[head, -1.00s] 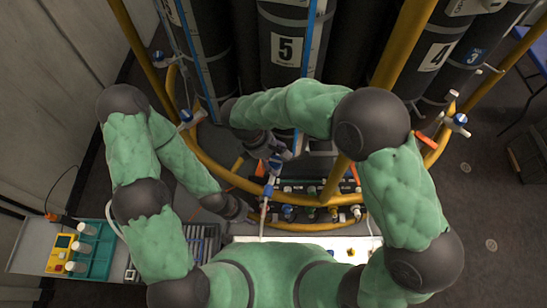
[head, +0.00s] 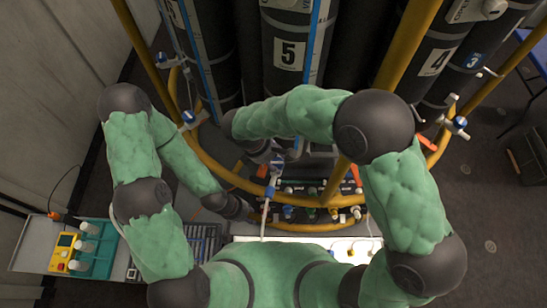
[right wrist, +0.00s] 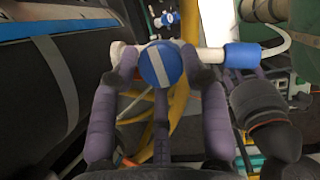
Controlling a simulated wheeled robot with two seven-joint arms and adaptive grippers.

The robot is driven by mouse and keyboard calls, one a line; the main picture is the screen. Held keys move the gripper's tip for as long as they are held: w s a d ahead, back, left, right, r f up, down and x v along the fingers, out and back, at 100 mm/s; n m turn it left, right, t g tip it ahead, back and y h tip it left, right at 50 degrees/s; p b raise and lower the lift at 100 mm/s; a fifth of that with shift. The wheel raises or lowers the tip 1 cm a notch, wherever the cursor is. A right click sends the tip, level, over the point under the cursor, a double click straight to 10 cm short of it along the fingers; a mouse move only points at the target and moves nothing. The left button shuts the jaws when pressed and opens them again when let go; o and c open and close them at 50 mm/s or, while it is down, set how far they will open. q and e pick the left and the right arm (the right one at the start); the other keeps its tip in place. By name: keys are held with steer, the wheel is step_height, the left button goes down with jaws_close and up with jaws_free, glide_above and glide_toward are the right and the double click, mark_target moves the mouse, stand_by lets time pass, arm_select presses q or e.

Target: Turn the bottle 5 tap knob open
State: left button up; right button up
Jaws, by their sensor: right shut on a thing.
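Bottle 5 is a tall black cylinder with a white "5" label (head: 289,53), at the top middle of the head view. The tap knob (right wrist: 161,66) is a round blue disc with a pale stripe that runs nearly upright in the right wrist view. It sits on a white pipe with a blue sleeve (right wrist: 242,56) to its right. My right gripper (right wrist: 160,72) has its purple fingers on both sides of the knob, shut on it. In the head view my right gripper (head: 277,158) hides most of the tap. My left gripper (head: 240,211) hangs lower left; its jaws are unclear.
Yellow rails (head: 245,182) curve around the bottles. A row of valves (head: 310,212) lies below them. Another blue tap (head: 188,118) is on the left rail. A yellow device (head: 64,250) and teal rack (head: 93,248) sit lower left.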

steer(key=n, duration=0.2)
steer(key=n+t+p, duration=0.1)
steer(key=n, duration=0.2)
steer(key=shift+s+d+n+t+y, duration=0.3)
steer(key=shift+s+t+y, duration=0.05)
steer(key=shift+t+y, duration=0.05)
steer(key=n+y, duration=0.1)
steer(key=n, duration=0.1)
steer(key=n+t+p, duration=0.1)
steer(key=n, duration=0.2)
steer(key=shift+d+n+y, duration=0.1)
steer(key=shift+n+y, duration=0.2)
steer(key=shift+y, duration=0.1)
steer(key=o, duration=1.1)
steer(key=shift+w+d, duration=0.15)
steer(key=shift+a+r, duration=0.25)
steer(key=v, duration=1.1)
steer(key=shift+s+d+r, duration=0.1)
steer(key=shift+s+d, duration=0.1)
steer(key=shift+s, duration=0.15)
